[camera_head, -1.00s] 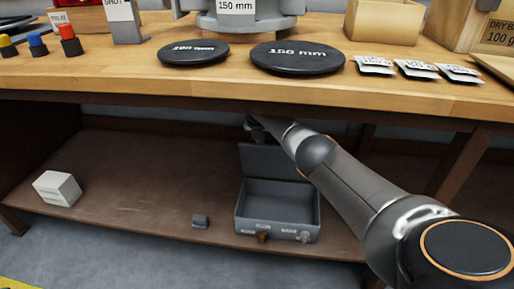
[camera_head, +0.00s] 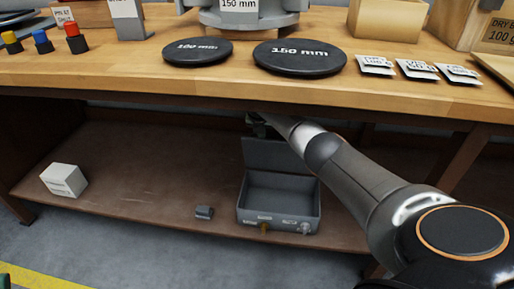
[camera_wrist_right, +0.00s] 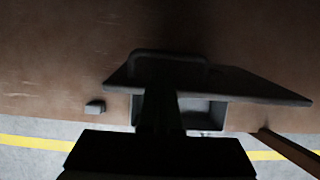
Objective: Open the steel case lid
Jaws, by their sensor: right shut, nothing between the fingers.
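The steel case (camera_head: 278,215) stands on the lower shelf under the workbench, with two small latches on its front. Its lid (camera_head: 277,155) is raised and stands up at the back, and the inside shows grey and empty in the head view. My right gripper (camera_head: 257,125) is shut and empty, just above the lid's upper edge and partly hidden under the bench top. In the right wrist view, the dark gripper (camera_wrist_right: 158,115) reaches over the lid (camera_wrist_right: 235,88), by a handle-like loop; contact cannot be told.
A white box (camera_head: 64,180) and a small grey block (camera_head: 204,212) sit on the lower shelf (camera_head: 130,180). The bench top (camera_head: 120,72) overhangs the case. Black discs (camera_head: 300,57) and several packets lie on it. The shelf left of the case is mostly clear.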

